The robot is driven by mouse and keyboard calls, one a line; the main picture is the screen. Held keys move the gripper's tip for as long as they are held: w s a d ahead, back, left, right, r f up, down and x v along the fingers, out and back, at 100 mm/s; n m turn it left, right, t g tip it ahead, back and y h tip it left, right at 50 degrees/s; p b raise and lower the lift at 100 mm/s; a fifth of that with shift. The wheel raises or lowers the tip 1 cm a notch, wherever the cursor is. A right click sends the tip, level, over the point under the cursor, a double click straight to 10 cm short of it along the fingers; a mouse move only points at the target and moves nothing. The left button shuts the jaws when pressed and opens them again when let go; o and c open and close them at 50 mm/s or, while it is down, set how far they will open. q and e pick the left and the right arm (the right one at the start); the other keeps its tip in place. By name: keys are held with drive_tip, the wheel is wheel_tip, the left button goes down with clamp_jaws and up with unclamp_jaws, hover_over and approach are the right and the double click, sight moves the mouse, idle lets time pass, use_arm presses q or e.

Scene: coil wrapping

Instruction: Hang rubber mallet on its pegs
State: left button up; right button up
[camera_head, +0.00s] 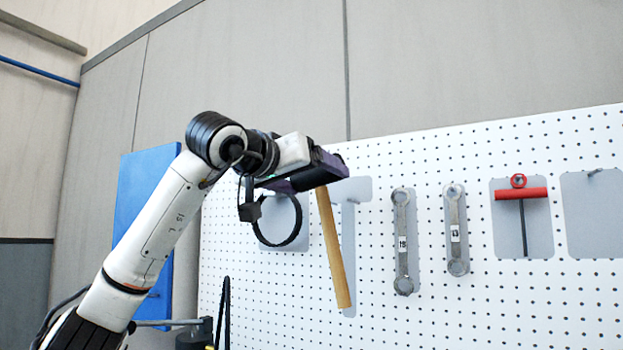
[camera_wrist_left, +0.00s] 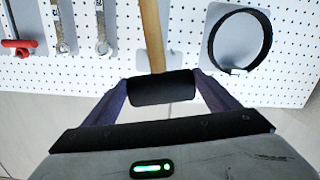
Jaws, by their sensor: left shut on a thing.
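The rubber mallet has a black head (camera_wrist_left: 162,88) and a wooden handle (camera_head: 334,250). My left gripper (camera_head: 325,170) is shut on the head, one purple finger at each end of it in the left wrist view (camera_wrist_left: 163,90). The handle hangs downward, slightly tilted, in front of the white pegboard (camera_head: 460,310). A grey mallet-shaped outline (camera_head: 350,195) on the board shows just right of the held mallet, partly covered by it. The pegs for it cannot be made out. My right gripper is in neither view.
A black ring (camera_head: 280,243) hangs on the board left of the mallet. Two wrenches (camera_head: 402,243) (camera_head: 456,230) and a red T-handled tool (camera_head: 521,194) hang to the right. An empty grey outline (camera_head: 595,225) with a peg is at far right. A blue panel (camera_head: 133,190) stands behind my left arm.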

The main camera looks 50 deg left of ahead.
use_arm(q)
drive_tip(key=shift+x, duration=2.15)
drive_tip(key=x, duration=0.1)
drive_tip(key=p+x, duration=0.1)
drive_tip(key=x, duration=0.3)
drive_tip(key=shift+w+a+f+p, duration=0.1)
drive_tip(key=shift+f+p, duration=0.2)
drive_tip(key=shift+p, duration=0.05)
drive_tip(key=shift+f, duration=0.2)
